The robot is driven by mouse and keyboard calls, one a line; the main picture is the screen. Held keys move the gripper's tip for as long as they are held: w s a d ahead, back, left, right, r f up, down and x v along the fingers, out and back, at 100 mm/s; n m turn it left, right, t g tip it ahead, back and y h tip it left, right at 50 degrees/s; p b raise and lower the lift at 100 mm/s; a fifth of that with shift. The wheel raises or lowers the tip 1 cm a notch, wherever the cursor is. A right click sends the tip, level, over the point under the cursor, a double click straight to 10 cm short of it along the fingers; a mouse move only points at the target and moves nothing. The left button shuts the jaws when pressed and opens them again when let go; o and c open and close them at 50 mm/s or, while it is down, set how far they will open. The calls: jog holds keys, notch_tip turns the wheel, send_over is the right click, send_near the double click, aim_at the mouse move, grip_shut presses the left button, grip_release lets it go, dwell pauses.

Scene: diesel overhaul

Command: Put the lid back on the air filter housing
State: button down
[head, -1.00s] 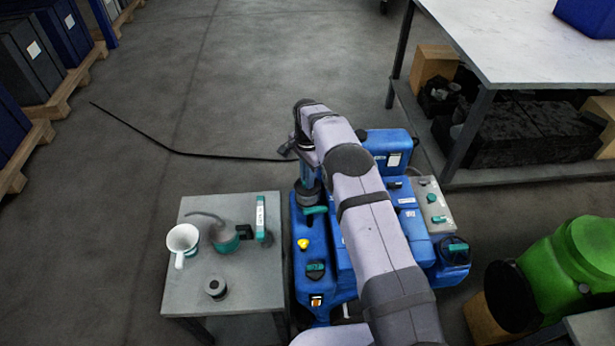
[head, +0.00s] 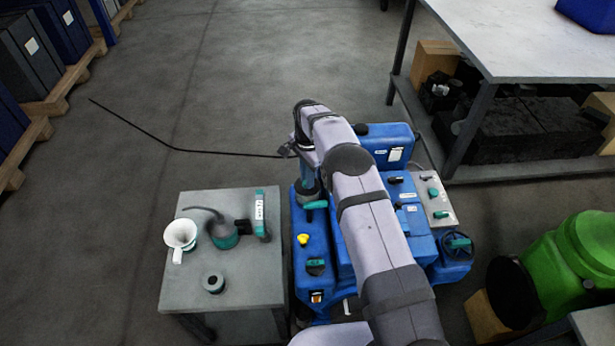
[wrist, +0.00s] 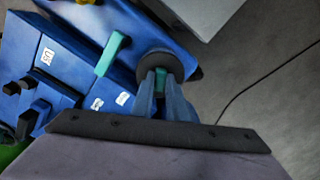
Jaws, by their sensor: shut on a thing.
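My gripper (head: 307,180) points down at the far left corner of the blue engine (head: 318,240). In the wrist view its two fingers (wrist: 161,82) are closed on a teal grip on top of a dark round lid (wrist: 178,62). The lid also shows in the head view (head: 307,193), below the fingers. It is over the blue engine body, at its edge. The air filter housing is not clearly visible; the lid and gripper may cover it. I cannot tell whether the lid rests on it or hovers.
A teal lever (wrist: 113,53) sticks up close beside the lid. A grey side table (head: 230,292) at left holds a white funnel (head: 180,235), a grey-and-teal oil can (head: 222,232) and a small dark ring-shaped part (head: 213,283). A black cable (head: 190,152) lies on the floor beyond.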

jog(key=shift+f, duration=0.15)
jog(key=c, duration=1.7)
grip_release()
jog(key=o, duration=0.3)
jog(key=shift+r+p, duration=2.05)
jog(key=shift+r, duration=1.45)
jog(key=shift+r, duration=0.1)
jog(key=shift+r+p, duration=1.3)
jog(key=shift+r, duration=0.6)
